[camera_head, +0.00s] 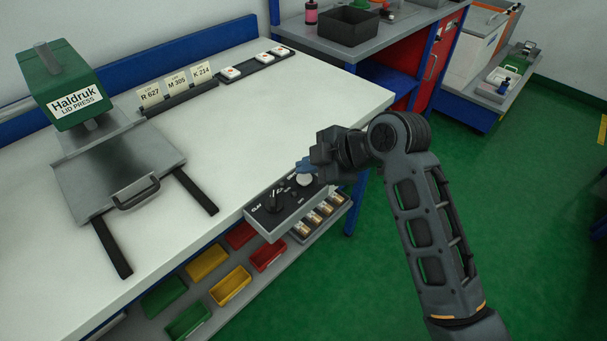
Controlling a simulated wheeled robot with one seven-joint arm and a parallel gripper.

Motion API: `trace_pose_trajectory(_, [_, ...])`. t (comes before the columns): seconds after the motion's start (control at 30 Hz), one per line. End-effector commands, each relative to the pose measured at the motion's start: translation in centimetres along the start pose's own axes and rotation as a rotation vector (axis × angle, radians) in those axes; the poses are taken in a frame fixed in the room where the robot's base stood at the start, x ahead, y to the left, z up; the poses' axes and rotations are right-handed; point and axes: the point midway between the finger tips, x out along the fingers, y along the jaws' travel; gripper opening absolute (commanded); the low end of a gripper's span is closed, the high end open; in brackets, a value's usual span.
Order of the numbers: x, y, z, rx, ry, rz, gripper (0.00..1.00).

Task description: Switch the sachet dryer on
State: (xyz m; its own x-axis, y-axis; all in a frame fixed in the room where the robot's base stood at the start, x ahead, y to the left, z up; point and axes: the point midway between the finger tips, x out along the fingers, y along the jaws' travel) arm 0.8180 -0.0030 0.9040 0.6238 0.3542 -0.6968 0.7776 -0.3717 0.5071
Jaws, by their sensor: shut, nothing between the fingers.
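A grey control box (274,221) with a dark sloped face is fixed at the front edge of the white workbench. It carries a black rotary knob (272,203) and, to the right, a pale round part (305,180). Small white lettering on it is mostly too small to read, so I cannot tell whether it belongs to the sachet dryer. My gripper (303,167) is shut and empty, with its blue fingertips just above and beside the pale round part. I cannot tell whether they touch it. The gripper's dark body hides the space behind the box's right end.
A green lid press (70,85) stands on the white workbench (250,120) at the left. Label cards (175,88) and a dark strip with white blocks (255,65) lie behind. Coloured bins (207,263) fill a shelf below. Green floor at the right is clear.

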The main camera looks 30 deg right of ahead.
Motion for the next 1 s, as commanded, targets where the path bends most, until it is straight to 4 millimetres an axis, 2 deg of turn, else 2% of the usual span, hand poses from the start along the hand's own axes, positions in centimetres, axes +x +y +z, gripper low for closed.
trace_pose_trajectory(1.0, [0.6,-0.43,0.46,0.0,0.0,0.001,0.0])
